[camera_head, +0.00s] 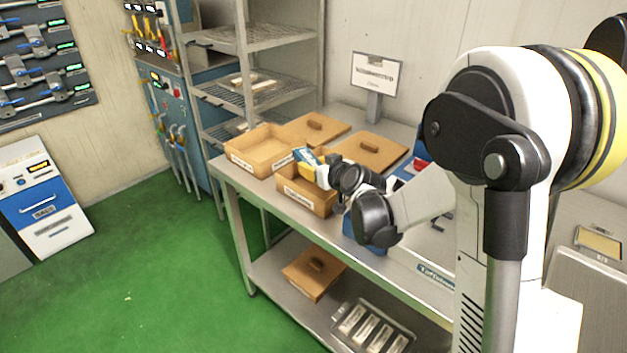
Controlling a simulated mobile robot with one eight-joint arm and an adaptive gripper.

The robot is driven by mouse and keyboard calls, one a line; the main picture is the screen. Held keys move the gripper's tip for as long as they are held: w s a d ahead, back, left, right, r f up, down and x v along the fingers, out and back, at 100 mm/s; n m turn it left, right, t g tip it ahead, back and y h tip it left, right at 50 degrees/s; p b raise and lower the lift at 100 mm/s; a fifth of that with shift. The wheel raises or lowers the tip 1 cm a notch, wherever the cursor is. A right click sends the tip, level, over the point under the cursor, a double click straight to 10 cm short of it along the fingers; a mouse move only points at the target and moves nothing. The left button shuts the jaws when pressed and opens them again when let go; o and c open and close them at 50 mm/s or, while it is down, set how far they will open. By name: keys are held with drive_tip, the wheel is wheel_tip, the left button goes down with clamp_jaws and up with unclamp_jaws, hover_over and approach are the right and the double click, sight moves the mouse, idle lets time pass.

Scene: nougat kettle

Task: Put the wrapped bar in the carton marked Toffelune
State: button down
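My gripper (322,175) is over the open middle carton (305,197), at its rim, and points left. A small blue, white and yellow piece (303,156), which looks like the wrapped bar, is at my gripper's tip. The fingers are too small and covered to tell whether they grip it. The middle carton bears a label on its front; its inside is mostly hidden. A second open carton (233,157) stands to its left, looks empty and also has a label. I cannot read either label with certainty.
Two brown lids with handles, one left (318,124) and one right (372,146), lie behind the cartons. A sign (375,73) stands at the back. A lidded carton (314,272) and a tray (344,341) are on the lower shelf. A wire rack (262,38) rises behind the table.

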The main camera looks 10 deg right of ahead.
drive_tip(key=shift+f+b, duration=0.9)
drive_tip(key=shift+f, duration=0.95)
drive_tip(key=shift+f+b, duration=0.3)
drive_tip(key=c, duration=1)
unclamp_jaws()
drive_tip(key=shift+o, duration=0.2)
drive_tip(key=shift+r, duration=0.1)
